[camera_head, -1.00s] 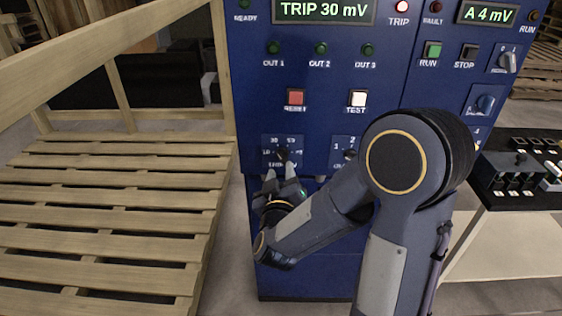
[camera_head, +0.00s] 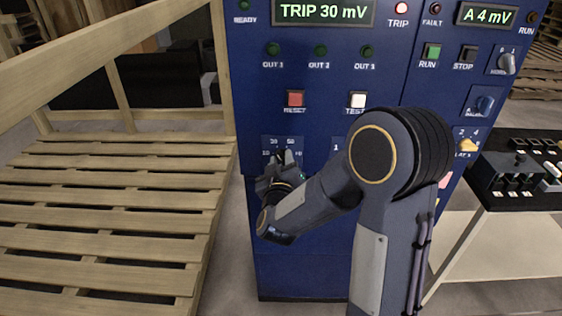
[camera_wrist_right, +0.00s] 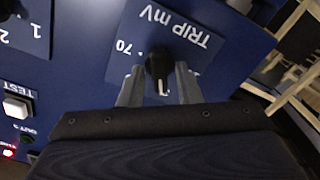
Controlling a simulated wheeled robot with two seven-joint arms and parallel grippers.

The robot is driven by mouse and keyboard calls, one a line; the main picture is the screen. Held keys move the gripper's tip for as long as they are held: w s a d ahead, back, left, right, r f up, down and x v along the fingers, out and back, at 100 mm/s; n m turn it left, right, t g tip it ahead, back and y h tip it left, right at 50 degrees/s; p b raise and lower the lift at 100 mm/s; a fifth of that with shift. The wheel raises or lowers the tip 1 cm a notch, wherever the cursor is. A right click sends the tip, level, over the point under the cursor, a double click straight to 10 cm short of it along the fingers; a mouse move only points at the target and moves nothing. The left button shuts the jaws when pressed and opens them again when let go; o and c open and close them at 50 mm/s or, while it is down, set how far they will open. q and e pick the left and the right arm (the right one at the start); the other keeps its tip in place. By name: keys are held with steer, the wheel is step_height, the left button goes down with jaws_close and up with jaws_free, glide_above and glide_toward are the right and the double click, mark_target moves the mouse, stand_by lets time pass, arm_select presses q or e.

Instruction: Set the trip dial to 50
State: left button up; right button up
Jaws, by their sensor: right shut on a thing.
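The trip dial is a small black knob (camera_wrist_right: 159,66) with a white pointer line, on a blue plate (camera_wrist_right: 185,38) lettered TRIP mV. My right gripper (camera_wrist_right: 159,86) is shut on the knob, one grey finger on each side. In the right wrist view the pointer is aimed down toward my gripper body. The 70 mark shows to the left of the knob; the other marks are hidden there. In the head view my right gripper (camera_head: 276,168) is at the dial's plate, under the 30 and 50 marks. The display (camera_head: 324,11) reads TRIP 30 mV. My left gripper is out of view.
A red RESET button (camera_head: 295,98) and a white TEST button (camera_head: 357,100) sit above the dial. More knobs and buttons are on the panel at right, partly behind my arm. A wooden pallet (camera_head: 110,190) lies left; a black control box (camera_head: 515,178) is at right.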

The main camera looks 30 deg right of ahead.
steer(key=shift+f, duration=0.1)
steer(key=m+b, duration=0.2)
steer(key=shift+f+m+b, duration=0.1)
steer(key=shift+m+b, duration=0.25)
steer(key=shift+m, duration=0.05)
steer(key=m+b, duration=0.3)
steer(key=shift+d+m, duration=0.1)
steer(key=shift+m, duration=0.2)
steer(key=m+b, duration=0.3)
steer(key=shift+s+m, duration=0.1)
steer(key=shift+m, duration=0.3)
steer(key=shift+m+b, duration=0.55)
steer(key=shift+m, duration=0.25)
steer(key=o, duration=0.6)
steer(key=shift+s, duration=0.1)
